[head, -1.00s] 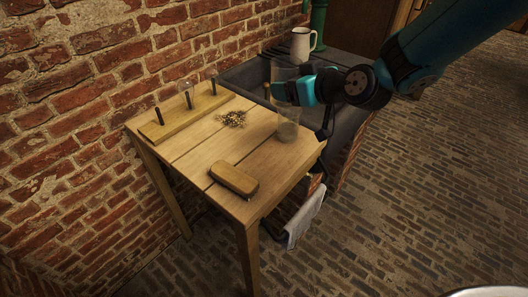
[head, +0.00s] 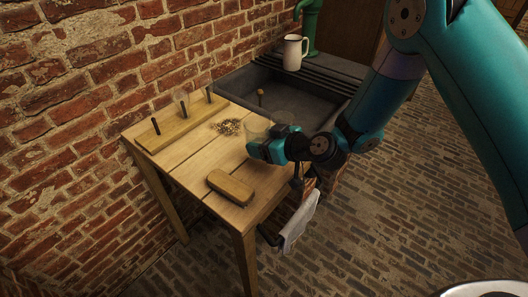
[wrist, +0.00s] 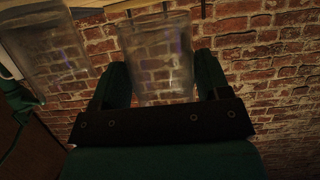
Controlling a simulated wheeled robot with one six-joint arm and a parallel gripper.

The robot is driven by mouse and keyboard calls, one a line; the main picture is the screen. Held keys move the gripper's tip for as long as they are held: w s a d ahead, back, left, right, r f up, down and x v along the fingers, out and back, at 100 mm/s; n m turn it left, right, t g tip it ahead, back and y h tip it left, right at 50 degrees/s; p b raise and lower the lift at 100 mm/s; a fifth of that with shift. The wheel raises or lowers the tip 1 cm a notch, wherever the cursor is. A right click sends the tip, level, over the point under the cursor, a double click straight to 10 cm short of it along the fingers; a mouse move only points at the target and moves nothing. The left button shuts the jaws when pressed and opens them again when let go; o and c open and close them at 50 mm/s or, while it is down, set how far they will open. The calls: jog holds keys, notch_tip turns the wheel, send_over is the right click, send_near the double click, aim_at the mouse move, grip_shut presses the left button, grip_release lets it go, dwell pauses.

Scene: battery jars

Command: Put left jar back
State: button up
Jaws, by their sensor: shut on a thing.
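A clear glass jar (wrist: 160,62) sits between my gripper's (wrist: 158,95) two fingers in the wrist view, and they are shut on it. In the head view this jar (head: 256,128) is over the right part of the wooden table, at my gripper (head: 265,146); I cannot tell whether it touches the table. A second clear jar (wrist: 48,45) is beside it at the left of the wrist view. It shows faintly behind my gripper in the head view (head: 284,117). A wooden rack (head: 180,128) has three dark pegs, with a glass jar (head: 182,101) over the middle one.
A brown brush (head: 230,187) lies at the table's (head: 190,163) front, and a small brown pile (head: 229,127) lies near its back. A dark sink (head: 235,83) adjoins it, with a white jug (head: 294,52) behind. The brick wall runs behind the rack.

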jog(key=shift+f, duration=2.25)
jog(key=shift+f, duration=0.25)
jog(key=o, duration=1.1)
jog(key=shift+r, duration=0.1)
jog(key=shift+c, duration=0.2)
jog(key=shift+r, duration=0.1)
